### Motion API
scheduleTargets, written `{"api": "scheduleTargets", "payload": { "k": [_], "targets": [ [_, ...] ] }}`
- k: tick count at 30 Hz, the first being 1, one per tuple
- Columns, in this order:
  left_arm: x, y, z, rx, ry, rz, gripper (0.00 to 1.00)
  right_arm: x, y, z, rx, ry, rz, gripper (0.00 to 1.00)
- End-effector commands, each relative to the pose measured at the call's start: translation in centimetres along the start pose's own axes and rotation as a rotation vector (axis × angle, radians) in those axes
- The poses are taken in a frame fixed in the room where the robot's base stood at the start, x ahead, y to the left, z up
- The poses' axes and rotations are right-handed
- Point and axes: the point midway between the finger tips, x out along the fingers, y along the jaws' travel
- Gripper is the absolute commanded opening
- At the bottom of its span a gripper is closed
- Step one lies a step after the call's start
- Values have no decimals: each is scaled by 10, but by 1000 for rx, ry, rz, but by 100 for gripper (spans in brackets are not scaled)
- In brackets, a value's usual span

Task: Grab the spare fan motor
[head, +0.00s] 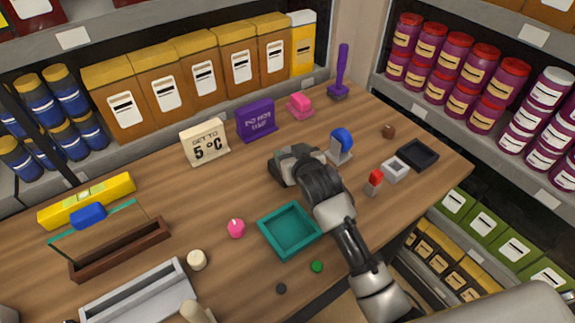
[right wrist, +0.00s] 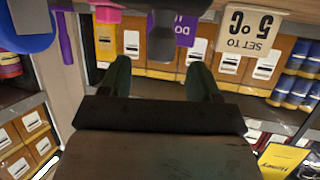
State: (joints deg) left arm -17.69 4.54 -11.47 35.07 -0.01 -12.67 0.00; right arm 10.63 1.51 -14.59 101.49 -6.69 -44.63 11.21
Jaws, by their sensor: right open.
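My right gripper (head: 290,158) reaches over the wooden table, near its middle. In the right wrist view, which is upside down, its two dark green fingers (right wrist: 160,80) are spread apart. A dark grey piece with a rounded end (right wrist: 162,38) shows between and beyond the fingertips, apart from both. It may be the spare fan motor, but I cannot be sure. In the head view the gripper and forearm largely hide that spot. My left gripper is not in view.
A blue-topped grey piece (head: 341,146) stands just right of the gripper. The purple sign (head: 256,121), white sign (head: 205,142) and pink block (head: 300,106) stand behind. A teal tray (head: 268,225) lies in front. Shelves with brown boxes (head: 165,87) line the back.

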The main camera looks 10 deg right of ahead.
Motion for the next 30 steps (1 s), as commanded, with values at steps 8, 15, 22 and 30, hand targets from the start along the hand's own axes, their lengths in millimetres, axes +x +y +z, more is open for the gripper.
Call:
{"api": "scheduleTargets", "payload": {
  "k": [8, 15, 22, 30],
  "targets": [
    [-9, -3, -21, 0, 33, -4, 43, 34, -1, 3, -1, 0, 0, 63],
    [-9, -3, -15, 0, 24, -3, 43, 40, -1, 4, 0, 0, -1, 63],
    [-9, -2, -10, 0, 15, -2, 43, 40, -1, 4, 0, 0, -1, 43],
    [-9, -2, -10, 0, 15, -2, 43, 40, -1, 4, -1, 0, 0, 2]
  ]
}}
